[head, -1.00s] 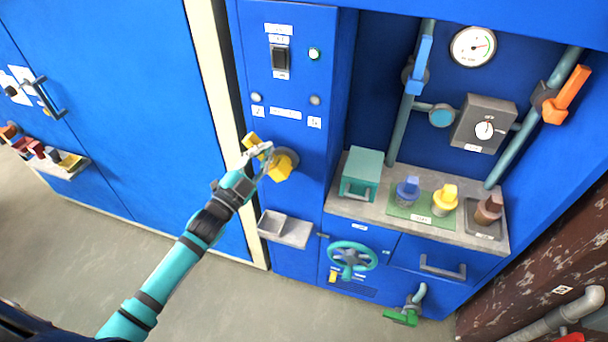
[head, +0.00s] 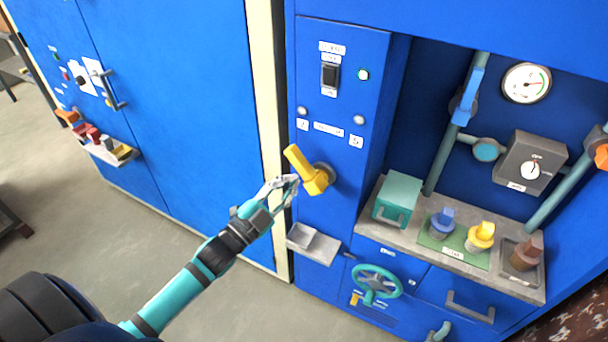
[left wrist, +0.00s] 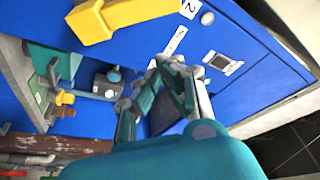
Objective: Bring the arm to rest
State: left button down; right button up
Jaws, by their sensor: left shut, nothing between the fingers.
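My left arm comes in from the lower left in the head view. Its gripper (head: 290,187) is shut and empty, just left of and below the yellow selector handle (head: 308,171) on the blue panel. In the head view a small gap seems to lie between the fingers and the handle. In the left wrist view the shut fingers (left wrist: 172,68) point at the blue panel, and the yellow handle (left wrist: 125,15) lies at the upper left, apart from them. My right gripper does not show.
Below the handle a small grey tray (head: 313,243) juts from the panel. To the right, a grey shelf (head: 375,217) bears a teal box (head: 397,199) and several coloured knobs. A teal handwheel (head: 376,283) sits lower. Open floor lies at the left.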

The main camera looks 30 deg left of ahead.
pick_arm(q)
jog(key=shift+s, duration=0.9)
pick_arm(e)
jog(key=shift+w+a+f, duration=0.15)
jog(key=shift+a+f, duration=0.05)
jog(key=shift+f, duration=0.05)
